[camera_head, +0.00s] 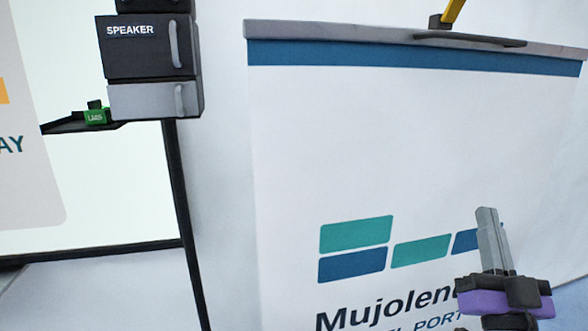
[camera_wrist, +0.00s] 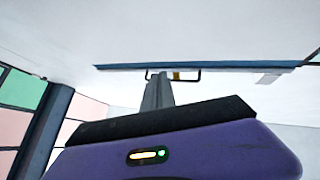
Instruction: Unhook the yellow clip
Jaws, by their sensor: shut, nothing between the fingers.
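The yellow clip (camera_head: 452,13) shows at the top edge of the head view, above the banner's top bar (camera_head: 330,31), with its upper part cut off by the frame. Its lower end meets a small dark block beside a black handle (camera_head: 470,39) on the bar. In the wrist view a small yellow piece (camera_wrist: 177,76) shows by the black handle, just beyond my fingertips. My gripper (camera_head: 487,211) is shut and empty, pointing up in front of the banner's lower right, well below the clip in the head view. Its grey fingers also show in the wrist view (camera_wrist: 157,80).
A white banner (camera_head: 390,140) with a blue top band hangs behind my gripper. At left stand a black speaker box (camera_head: 145,50), a grey drawer (camera_head: 140,100), a green item (camera_head: 96,116) on a dark shelf and a dark post. The space between gripper and bar looks clear.

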